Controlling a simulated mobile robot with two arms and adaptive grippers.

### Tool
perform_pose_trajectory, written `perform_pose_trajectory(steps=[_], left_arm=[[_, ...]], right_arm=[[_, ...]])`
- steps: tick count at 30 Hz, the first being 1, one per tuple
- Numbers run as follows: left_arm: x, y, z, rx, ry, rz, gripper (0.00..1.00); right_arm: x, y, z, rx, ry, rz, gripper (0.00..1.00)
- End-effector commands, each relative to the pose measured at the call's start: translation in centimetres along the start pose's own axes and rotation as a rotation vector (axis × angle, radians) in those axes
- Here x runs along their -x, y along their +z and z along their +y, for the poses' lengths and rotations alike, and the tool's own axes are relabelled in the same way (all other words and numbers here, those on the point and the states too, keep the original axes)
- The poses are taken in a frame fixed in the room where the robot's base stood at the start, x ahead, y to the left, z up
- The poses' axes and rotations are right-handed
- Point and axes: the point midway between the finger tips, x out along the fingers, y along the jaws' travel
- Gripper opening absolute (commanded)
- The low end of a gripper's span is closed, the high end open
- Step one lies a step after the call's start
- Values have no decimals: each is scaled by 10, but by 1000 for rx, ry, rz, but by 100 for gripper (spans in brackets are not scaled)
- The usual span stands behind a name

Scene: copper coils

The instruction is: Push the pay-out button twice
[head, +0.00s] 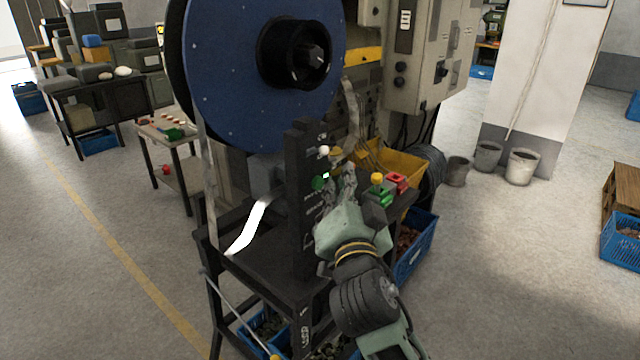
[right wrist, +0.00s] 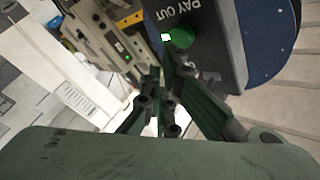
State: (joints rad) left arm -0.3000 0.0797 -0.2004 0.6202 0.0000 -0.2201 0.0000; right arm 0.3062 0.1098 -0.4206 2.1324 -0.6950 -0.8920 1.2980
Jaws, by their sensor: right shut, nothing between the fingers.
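The pay-out button is a round green knob (right wrist: 181,38) on a dark upright panel, beside the words PAY OUT, in the right wrist view. A small bright whitish-green square shows at its edge. In the head view the green button (head: 318,184) sits midway up the black panel (head: 300,215). My right gripper (head: 338,178) is shut and empty, its fingers close to the button at the panel's face. In the right wrist view its fingertips (right wrist: 161,76) lie just below and left of the button; I cannot tell whether they touch it. My left gripper is out of view.
A big blue reel (head: 255,75) stands behind the panel. A white knob (head: 324,150) is higher on the panel. A box with red, yellow and green buttons (head: 397,182) is to the right, near a yellow bin (head: 395,160). Open floor lies right.

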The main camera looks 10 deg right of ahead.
Motion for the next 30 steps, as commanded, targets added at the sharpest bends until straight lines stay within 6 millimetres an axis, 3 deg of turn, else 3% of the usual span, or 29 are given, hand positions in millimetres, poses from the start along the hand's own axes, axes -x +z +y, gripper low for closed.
perform_pose_trajectory(steps=[18, 30], left_arm=[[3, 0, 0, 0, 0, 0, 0], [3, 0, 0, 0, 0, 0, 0]], right_arm=[[33, -24, 24, 0, 0, 0, 0], [35, -26, 25, 1, 0, 0, 0]])
